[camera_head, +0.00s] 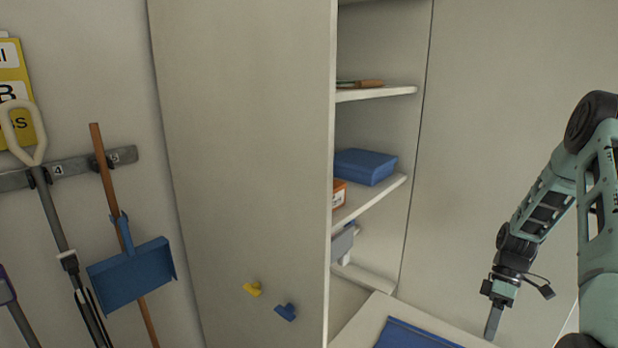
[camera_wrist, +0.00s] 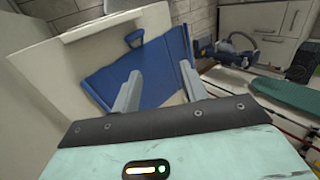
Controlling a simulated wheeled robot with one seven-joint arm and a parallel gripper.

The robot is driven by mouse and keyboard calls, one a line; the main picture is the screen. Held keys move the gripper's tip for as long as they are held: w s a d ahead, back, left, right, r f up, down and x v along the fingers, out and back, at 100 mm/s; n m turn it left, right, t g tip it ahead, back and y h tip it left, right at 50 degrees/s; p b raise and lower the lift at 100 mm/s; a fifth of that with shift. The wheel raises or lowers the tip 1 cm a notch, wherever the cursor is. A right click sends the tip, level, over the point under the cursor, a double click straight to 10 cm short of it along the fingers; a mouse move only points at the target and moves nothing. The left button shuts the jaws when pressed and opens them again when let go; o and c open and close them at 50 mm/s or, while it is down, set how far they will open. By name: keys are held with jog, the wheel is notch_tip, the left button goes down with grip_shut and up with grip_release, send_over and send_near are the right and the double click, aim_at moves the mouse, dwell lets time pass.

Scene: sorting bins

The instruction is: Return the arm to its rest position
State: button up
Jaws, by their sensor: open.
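My arm (camera_head: 541,210) comes in from the right side of the head view and bends down. My gripper (camera_head: 493,322) points downward at the lower right, and only one finger shows clearly there. In the wrist view my gripper (camera_wrist: 158,92) shows two grey fingers apart with nothing between them. Beyond the fingers lies a blue dustpan-like piece with a handle (camera_wrist: 140,66) on a pale board or surface (camera_wrist: 40,75). The gripper appears apart from it.
An open cabinet holds a blue box (camera_head: 365,166) and an orange box (camera_head: 339,194) on its shelves. Its pale door (camera_head: 245,150) stands to the left. A blue dustpan (camera_head: 132,275) and handled tools hang from a wall rack (camera_head: 75,168). Wall space right of the cabinet is bare.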

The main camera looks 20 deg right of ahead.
jog(key=w+a+r+h+b, duration=0.1)
jog(key=w+a+r+b, duration=0.15)
jog(key=a, duration=0.55)
jog(key=w+a+r+n+h+b, duration=0.1)
jog(key=w+a+h+b, duration=0.2)
jog(key=a, duration=0.5)
jog(key=w+a+r+b, duration=0.2)
jog(key=w+a, duration=0.2)
jog(key=a, duration=0.4)
jog(key=s+a+n+t+h+b, duration=0.1)
jog(key=s+a+b, duration=0.4)
jog(key=a, duration=0.8)
jog(key=s+a+t+b, duration=0.1)
jog(key=s+a, duration=0.3)
jog(key=s, duration=0.2)
jog(key=s+a+t+b, duration=0.1)
jog(key=s+a+b, duration=0.1)
jog(key=s+a, duration=0.2)
jog(key=s, duration=0.3)
jog(key=shift+a+r, duration=0.15)
jog(key=shift+a, duration=0.15)
